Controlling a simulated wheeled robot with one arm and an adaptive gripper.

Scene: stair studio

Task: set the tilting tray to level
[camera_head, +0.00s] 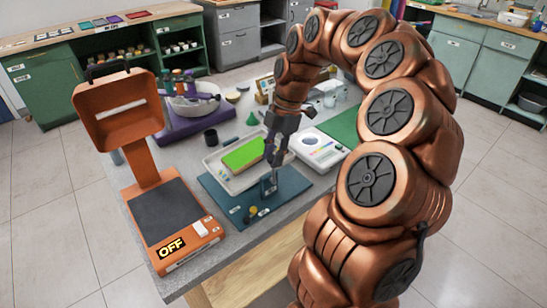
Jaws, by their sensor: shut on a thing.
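A pale shallow tray (237,188) with a bright green panel (243,154) in it stands near the middle of the bench; I take it for the tilting tray. Its exact tilt cannot be told from this view. My gripper (274,172) reaches down at the tray's right front side and partly hides it. Its fingers are shut on a small blue-grey part (268,188) above the dark blue mat (232,205). The fingers hide most of that part, and I cannot tell whether it joins the tray.
An orange machine (161,199) marked OFF stands at the left front. A purple stand (178,126) with a bowl is behind. A white device (317,147) and a green mat (343,127) lie to the right. Small dark pieces (252,212) lie on the blue mat.

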